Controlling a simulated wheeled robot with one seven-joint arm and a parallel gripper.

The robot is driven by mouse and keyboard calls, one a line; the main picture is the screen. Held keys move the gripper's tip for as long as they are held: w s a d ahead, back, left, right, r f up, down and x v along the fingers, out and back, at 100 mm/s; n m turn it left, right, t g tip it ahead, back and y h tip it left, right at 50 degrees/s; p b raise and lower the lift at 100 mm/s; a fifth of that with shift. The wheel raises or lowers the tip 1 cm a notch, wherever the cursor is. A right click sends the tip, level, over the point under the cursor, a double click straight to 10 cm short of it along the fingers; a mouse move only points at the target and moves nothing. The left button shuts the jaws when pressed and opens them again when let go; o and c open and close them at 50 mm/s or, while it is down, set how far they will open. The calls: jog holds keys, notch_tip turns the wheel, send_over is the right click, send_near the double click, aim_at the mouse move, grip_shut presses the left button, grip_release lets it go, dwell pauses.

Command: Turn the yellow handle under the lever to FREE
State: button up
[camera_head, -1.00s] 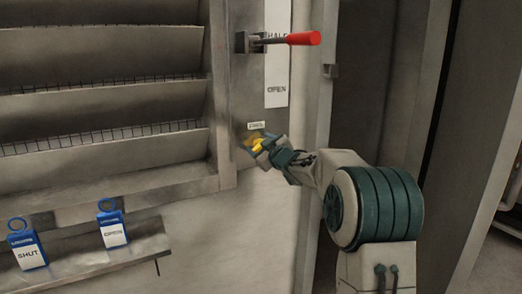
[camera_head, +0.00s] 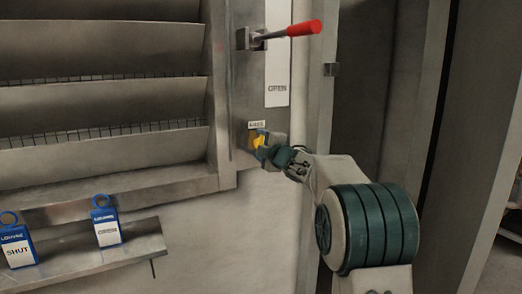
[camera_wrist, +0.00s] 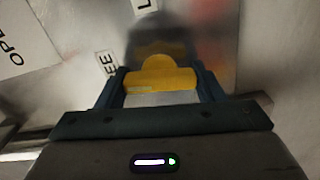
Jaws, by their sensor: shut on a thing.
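The yellow handle (camera_head: 258,141) is on the grey metal post below the lever, under a small white label (camera_head: 257,124) too small to read surely. In the wrist view the handle (camera_wrist: 160,75) lies between my two blue fingers, its broad grip crossing the gap. My gripper (camera_head: 262,143) is shut on it; the fingers also show in the wrist view (camera_wrist: 162,88). A label ending in "EE" (camera_wrist: 107,63) is left of the handle there. The lever, with a red grip (camera_head: 303,29), stands out from the post above, clear of my gripper.
A tall white plate reading "OPEN" (camera_head: 277,90) is right of the post. Louvre slats (camera_head: 100,100) fill the left. A ledge (camera_head: 135,243) below holds two blue tags, "SHUT" (camera_head: 19,250) and "OPEN" (camera_head: 107,228). A vertical frame edge (camera_head: 312,150) stands close behind my arm.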

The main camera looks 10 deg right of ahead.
jog(key=shift+n, duration=0.7)
jog(key=shift+b, duration=0.35)
jog(key=o, duration=1)
jog(key=v, duration=1.4)
jog(key=shift+p, duration=0.35)
jog(key=shift+w, duration=0.1)
